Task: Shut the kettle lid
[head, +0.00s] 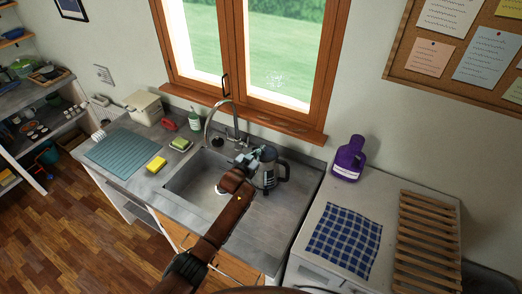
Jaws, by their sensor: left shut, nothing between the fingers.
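The kettle (269,176) stands upright on the counter beside the right side of the sink basin. It has a grey body and a dark handle on its right side. My left gripper (247,159) is at the kettle's upper left, close to its top. Its fingers are shut with nothing between them. The gripper and my brown arm cover part of the kettle's left side. The lid is small and partly hidden here, so I cannot tell its angle or whether the gripper touches it. My right gripper is not in view.
The sink (196,178) and curved faucet (209,121) are left of the kettle. A yellow sponge (156,164) and a teal mat (122,151) lie further left. A purple jug (348,158), a checked cloth (343,236) and a wooden rack (426,240) are on the white surface at right.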

